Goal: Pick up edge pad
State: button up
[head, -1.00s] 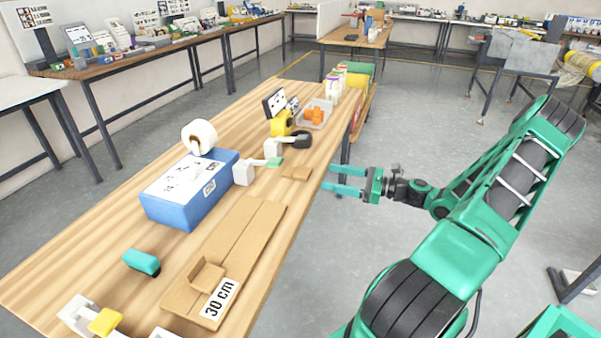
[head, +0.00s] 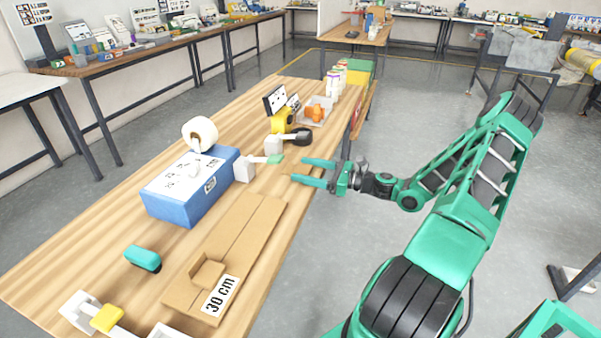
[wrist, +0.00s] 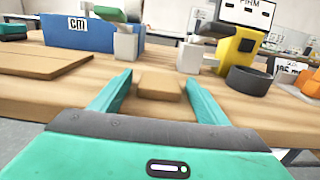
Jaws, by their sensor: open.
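The edge pad (head: 293,169) is a small flat brown cardboard-like piece lying near the right edge of the wooden table. In the wrist view the edge pad (wrist: 159,86) shows between my two finger tips. My gripper (head: 298,170) is open with its teal fingers pointing left over the table's edge. In the wrist view my gripper (wrist: 157,80) has a finger on each side of the pad, with gaps visible. The fingers partly hide the pad in the head view. I cannot tell the exact height of the fingers over the table.
A long cardboard sheet (head: 245,222) marked 30 cm lies nearer on the table (head: 105,235). Open floor lies to the right of the table.

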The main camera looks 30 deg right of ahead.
jog(key=shift+w, duration=0.1)
jog(key=shift+c, duration=0.6)
jog(key=c, duration=1)
